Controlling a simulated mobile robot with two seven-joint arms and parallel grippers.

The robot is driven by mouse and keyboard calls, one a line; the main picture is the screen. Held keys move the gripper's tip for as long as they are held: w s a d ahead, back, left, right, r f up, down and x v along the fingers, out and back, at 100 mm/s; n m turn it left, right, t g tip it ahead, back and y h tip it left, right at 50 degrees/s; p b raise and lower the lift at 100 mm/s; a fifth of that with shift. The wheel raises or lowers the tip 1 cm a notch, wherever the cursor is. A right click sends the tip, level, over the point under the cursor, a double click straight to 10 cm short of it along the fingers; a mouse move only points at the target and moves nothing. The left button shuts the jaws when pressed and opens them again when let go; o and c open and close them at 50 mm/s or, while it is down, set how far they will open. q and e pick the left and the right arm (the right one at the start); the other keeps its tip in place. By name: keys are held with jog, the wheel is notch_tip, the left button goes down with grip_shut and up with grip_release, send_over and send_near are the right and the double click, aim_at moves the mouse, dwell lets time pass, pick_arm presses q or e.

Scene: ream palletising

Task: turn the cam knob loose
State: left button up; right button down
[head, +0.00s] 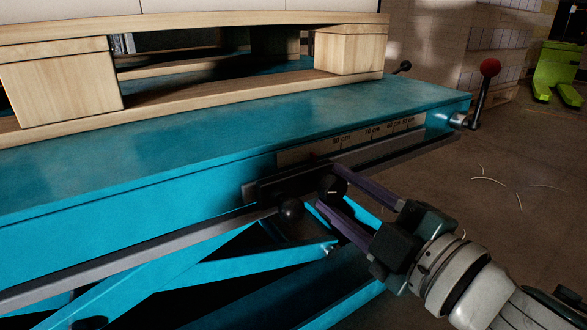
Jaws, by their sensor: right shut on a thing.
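The cam knob (331,187) is a round black knob with a small light mark on its face. It sits on a dark slider block on the rail along the blue lift table's front side. My right gripper (325,188) reaches in from the lower right. Its two purple fingers stand one above and one below the knob, shut on it. The fingers hide part of the knob's edges. My left gripper is not in view.
A black ball (290,209) sits just left of the knob. A printed scale (372,135) runs above the rail. A red-balled lever (489,68) stands at the table's right corner. A wooden pallet (200,112) rests on the blue table (190,165). Open floor lies right.

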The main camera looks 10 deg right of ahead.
jog(key=shift+n, duration=1.7)
jog(key=shift+c, duration=1.8)
grip_release()
jog(key=shift+s+d, duration=0.15)
jog(key=shift+s, duration=0.2)
jog(key=p+v, duration=0.3)
jog(key=v, duration=0.6)
jog(key=shift+s, duration=0.1)
